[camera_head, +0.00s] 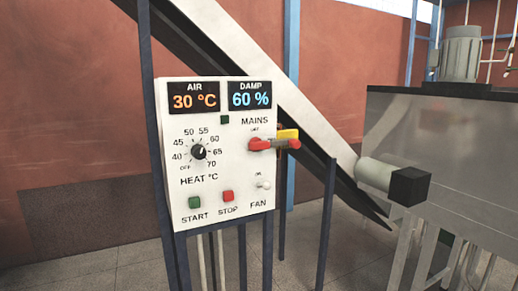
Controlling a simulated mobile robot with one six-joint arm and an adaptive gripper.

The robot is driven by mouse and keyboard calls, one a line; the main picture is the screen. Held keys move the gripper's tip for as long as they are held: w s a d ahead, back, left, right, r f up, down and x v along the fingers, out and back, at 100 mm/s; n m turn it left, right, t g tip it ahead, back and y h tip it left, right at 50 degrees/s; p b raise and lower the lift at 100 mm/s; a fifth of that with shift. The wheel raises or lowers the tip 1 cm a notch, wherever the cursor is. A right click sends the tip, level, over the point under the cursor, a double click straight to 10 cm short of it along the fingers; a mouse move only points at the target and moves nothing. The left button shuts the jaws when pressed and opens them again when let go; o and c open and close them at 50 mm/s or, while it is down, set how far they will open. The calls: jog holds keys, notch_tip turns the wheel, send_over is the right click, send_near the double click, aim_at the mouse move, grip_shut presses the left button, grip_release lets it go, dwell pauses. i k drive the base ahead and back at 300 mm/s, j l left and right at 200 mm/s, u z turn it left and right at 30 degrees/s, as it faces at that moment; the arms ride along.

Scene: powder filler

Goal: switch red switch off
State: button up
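The red switch (259,144) is under the word MAINS at the right edge of a white control panel (215,180). Its red handle lies roughly level, with a greyish-red part running right past the panel edge. A yellow piece (288,134) shows just above and behind it. A small label above the handle is too small to read for certain. My gripper is not in view, and nothing is seen touching the switch.
The panel also has a black HEAT knob (198,152), a green START button (195,202), a red STOP button (228,196) and a FAN toggle (264,185). Blue posts (328,225) and a grey machine (450,150) stand right. The displays read 30 °C and 60 %.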

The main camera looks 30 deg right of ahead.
aim_at(256, 144)
jog(key=i+l, duration=0.2)
jog(key=l, duration=0.2)
jog(key=i+l, duration=0.2)
jog(key=l, duration=0.2)
jog(key=i+l, duration=0.2)
jog(key=l, duration=0.2)
jog(key=i+l, duration=0.2)
jog(key=l, duration=0.2)
jog(key=i+l, duration=0.2)
jog(key=l, duration=0.2)
jog(key=u, duration=0.05)
